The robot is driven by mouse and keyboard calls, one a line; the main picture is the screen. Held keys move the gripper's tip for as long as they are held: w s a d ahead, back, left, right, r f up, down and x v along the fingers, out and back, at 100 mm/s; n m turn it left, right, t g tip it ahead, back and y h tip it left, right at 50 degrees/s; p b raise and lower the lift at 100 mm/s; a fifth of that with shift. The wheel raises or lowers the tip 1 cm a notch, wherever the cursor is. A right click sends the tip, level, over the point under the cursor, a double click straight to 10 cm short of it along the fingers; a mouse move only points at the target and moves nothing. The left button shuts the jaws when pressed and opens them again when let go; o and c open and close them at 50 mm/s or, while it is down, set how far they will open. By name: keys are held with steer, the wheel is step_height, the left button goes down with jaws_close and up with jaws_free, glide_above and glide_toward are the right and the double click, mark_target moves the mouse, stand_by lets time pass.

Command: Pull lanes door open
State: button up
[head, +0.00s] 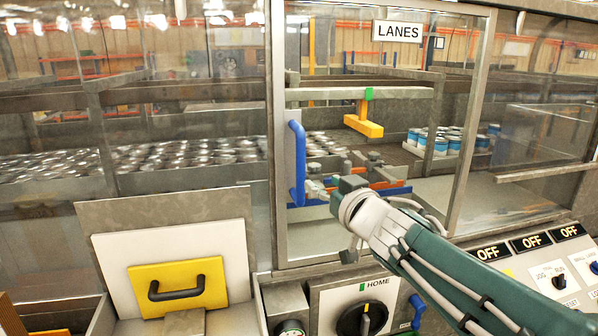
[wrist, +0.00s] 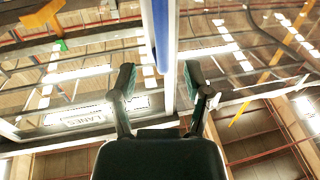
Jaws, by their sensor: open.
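The lanes door (head: 472,130) is a clear panel in a metal frame, with a white LANES sign (head: 398,31) at its top. It appears closed in the head view. A blue vertical handle (head: 297,163) is on its left edge. My gripper (head: 322,184) is in front of the door, just right of the handle's lower part in the picture. In the wrist view my gripper (wrist: 160,74) has its two fingers spread. The blue handle (wrist: 163,35) shows ahead, in line with the gap between them. I cannot tell how far it is from the fingertips.
Behind the glass are rows of cans (head: 190,155), blue-labelled cans (head: 440,140) and a yellow part (head: 364,126). Below left is a yellow panel with a black handle (head: 178,288). A HOME knob (head: 362,318) and OFF panels (head: 530,242) sit below the door.

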mark_target(301, 170)
steer(key=x, duration=0.8)
steer(key=shift+w+a, duration=0.25)
steer(key=shift+a, duration=0.2)
steer(key=shift+w+a, duration=0.15)
steer(key=shift+w, duration=0.45)
jaws_close()
